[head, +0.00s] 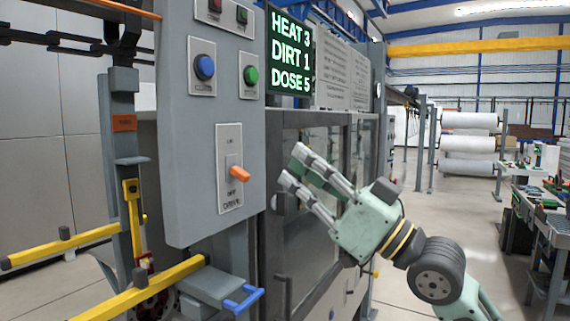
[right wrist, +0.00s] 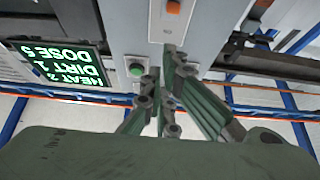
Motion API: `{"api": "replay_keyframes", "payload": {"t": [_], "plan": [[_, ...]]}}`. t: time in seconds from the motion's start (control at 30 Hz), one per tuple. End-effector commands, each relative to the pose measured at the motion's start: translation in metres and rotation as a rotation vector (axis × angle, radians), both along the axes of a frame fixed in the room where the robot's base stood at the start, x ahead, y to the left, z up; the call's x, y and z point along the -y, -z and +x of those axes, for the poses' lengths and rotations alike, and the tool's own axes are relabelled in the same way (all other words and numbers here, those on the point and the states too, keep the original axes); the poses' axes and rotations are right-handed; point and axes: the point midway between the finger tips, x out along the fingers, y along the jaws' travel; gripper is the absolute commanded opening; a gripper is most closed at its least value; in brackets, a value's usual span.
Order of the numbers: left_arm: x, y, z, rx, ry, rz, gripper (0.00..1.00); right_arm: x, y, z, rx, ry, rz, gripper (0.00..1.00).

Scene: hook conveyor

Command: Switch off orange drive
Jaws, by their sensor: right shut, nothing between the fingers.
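The orange drive lever (head: 239,173) sticks out of a white plate (head: 229,200) low on the grey control panel. The plate has lettering above and below the lever, with DRIVE at the bottom. I cannot tell its switch position for sure. In the right wrist view the orange lever (right wrist: 173,8) shows at the top edge, beyond the fingertips. My right gripper (head: 290,164) is shut and empty, to the right of the lever and apart from it in the head view; it also shows in the wrist view (right wrist: 172,52). My left gripper is not in view.
A blue button (head: 205,67) and a green button (head: 251,75) sit above on the panel (head: 185,170). A lit display (head: 290,50) reads HEAT 3, DIRT 1, DOSE 5. A glazed cabinet (head: 310,235) stands behind my right gripper. Yellow bars (head: 140,290) lie at lower left.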

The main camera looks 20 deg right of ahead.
Motion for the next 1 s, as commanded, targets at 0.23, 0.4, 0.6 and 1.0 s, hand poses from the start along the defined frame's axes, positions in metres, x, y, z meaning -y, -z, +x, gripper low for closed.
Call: {"api": "replay_keyframes", "payload": {"t": [0.23,0.4,0.6,1.0], "plan": [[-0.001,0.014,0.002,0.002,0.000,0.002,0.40,0.010,0.015,-0.013,0.001,0.000,-0.001,0.00],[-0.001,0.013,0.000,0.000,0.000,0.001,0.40,0.010,0.015,-0.013,0.000,0.000,0.000,0.00],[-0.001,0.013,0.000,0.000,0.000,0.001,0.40,0.010,0.015,-0.013,0.001,0.000,0.001,0.00],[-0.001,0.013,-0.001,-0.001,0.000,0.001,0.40,0.046,0.065,0.043,-0.102,0.095,0.045,0.00]]}}
